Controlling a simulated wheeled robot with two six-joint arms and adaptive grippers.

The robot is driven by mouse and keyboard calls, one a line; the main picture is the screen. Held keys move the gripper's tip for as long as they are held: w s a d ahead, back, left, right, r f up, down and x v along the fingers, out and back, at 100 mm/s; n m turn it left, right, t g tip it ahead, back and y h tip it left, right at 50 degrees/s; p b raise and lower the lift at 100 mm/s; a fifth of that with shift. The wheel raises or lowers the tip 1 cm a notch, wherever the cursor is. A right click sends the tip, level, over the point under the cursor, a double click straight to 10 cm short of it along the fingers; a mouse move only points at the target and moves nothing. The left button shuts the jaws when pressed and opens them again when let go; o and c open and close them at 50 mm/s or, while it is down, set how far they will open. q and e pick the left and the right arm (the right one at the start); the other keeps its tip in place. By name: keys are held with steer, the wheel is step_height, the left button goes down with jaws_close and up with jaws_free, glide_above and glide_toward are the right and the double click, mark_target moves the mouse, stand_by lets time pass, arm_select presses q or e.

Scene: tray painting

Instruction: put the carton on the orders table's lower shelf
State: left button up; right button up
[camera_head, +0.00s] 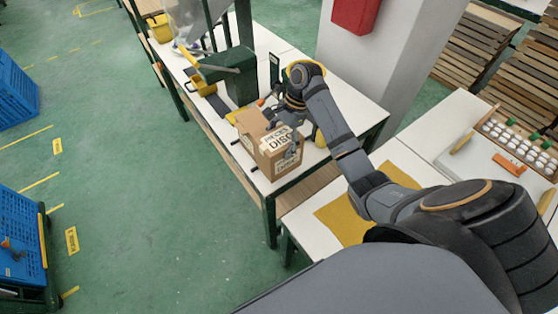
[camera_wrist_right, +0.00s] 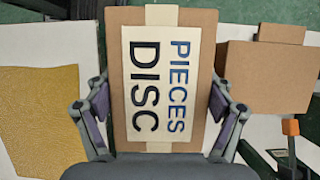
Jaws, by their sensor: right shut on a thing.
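The brown carton (camera_head: 283,150) with a white "DISC" label is at the front edge of the white table (camera_head: 355,112) with green legs. In the right wrist view the carton (camera_wrist_right: 119,30) fills the middle, its label reading "PIECES DISC". My right gripper (camera_head: 288,117) reaches it from above. Its fingers (camera_wrist_right: 160,100) are shut on the carton's two sides. I cannot tell whether the carton touches the tabletop. A wooden lower shelf (camera_head: 298,186) shows partly under this table; I cannot tell whether it is the orders table's. My left gripper is out of view.
A second plain cardboard box (camera_wrist_right: 268,75) stands close beside the carton. A green stand (camera_head: 230,80) and yellow scoops are farther back. A yellow mat (camera_head: 340,218) lies on the nearer white table. A pillar (camera_head: 385,60) rises behind.

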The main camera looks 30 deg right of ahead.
steer(key=shift+f+p, duration=0.4)
steer(key=shift+f, duration=0.45)
step_height(320, 180, down, 3)
steer(key=shift+r, duration=0.1)
steer(key=o, duration=1.7)
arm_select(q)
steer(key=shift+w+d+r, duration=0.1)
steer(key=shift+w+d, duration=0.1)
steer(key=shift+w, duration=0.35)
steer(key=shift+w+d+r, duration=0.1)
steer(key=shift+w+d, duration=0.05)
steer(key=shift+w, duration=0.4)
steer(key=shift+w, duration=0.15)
